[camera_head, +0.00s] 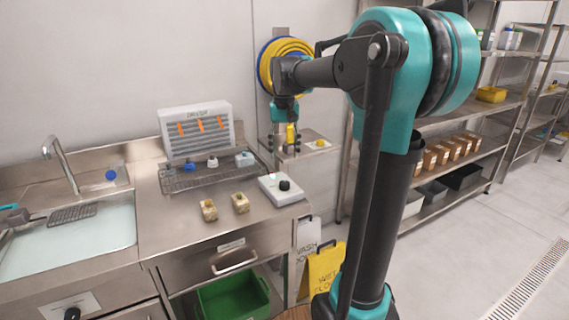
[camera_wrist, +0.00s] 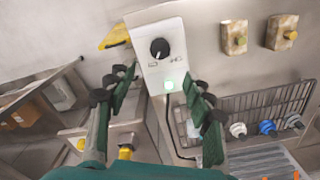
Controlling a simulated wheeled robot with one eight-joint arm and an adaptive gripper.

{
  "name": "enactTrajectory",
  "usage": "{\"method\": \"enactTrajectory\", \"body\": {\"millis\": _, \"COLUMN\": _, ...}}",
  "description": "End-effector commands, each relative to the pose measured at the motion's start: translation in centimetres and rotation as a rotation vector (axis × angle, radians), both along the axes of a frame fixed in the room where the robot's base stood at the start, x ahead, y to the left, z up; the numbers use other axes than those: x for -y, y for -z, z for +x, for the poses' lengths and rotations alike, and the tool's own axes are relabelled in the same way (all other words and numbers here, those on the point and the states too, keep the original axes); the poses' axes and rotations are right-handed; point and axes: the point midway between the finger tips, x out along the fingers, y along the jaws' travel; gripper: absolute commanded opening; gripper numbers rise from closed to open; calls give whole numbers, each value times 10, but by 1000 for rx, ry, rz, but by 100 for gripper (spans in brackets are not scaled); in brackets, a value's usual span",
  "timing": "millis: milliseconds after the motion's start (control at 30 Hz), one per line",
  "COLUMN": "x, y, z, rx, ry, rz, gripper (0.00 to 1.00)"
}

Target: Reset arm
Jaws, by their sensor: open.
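My gripper (camera_head: 284,146) hangs above the back right of the steel counter, in front of the hose reel. In the wrist view my gripper (camera_wrist: 160,95) has its two dark green fingers spread wide, with nothing held between them. Below it is a white control box (camera_head: 272,188) with a black knob. In the wrist view this box (camera_wrist: 158,55) shows a lit green button near the fingers. My arm reaches out from the right, bent at a high teal joint. A yellow piece (camera_head: 291,134) shows right at my gripper in the head view.
Two tan blocks (camera_head: 240,203) sit on the counter front. A wire rack (camera_head: 200,176) holds several small cups before a white dryer (camera_head: 197,128). The sink (camera_head: 65,240) is left. A yellow sign (camera_head: 322,270) stands on the floor. Steel shelves (camera_head: 470,125) stand right.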

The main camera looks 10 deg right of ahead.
Motion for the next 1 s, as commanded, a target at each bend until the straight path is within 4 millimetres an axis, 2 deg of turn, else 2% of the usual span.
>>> {"method": "enactTrajectory", "body": {"millis": 200, "x": 0, "y": -12, "z": 0, "rx": 0, "ry": 0, "rz": 0, "gripper": 52}}
{"method": "enactTrajectory", "body": {"millis": 467, "x": 0, "y": -11, "z": -1, "rx": 0, "ry": 0, "rz": 0, "gripper": 52}}
{"method": "enactTrajectory", "body": {"millis": 567, "x": 2, "y": -4, "z": -5, "rx": 10, "ry": -3, "rz": 1, "gripper": 52}}
{"method": "enactTrajectory", "body": {"millis": 667, "x": 7, "y": 21, "z": -21, "rx": 44, "ry": -14, "rz": 3, "gripper": 52}}
{"method": "enactTrajectory", "body": {"millis": 767, "x": 15, "y": 63, "z": -50, "rx": 101, "ry": -34, "rz": 5, "gripper": 52}}
{"method": "enactTrajectory", "body": {"millis": 900, "x": 26, "y": 130, "z": -105, "rx": 199, "ry": -69, "rz": 2, "gripper": 52}}
{"method": "enactTrajectory", "body": {"millis": 1000, "x": 32, "y": 172, "z": -145, "rx": 263, "ry": -92, "rz": -4, "gripper": 52}}
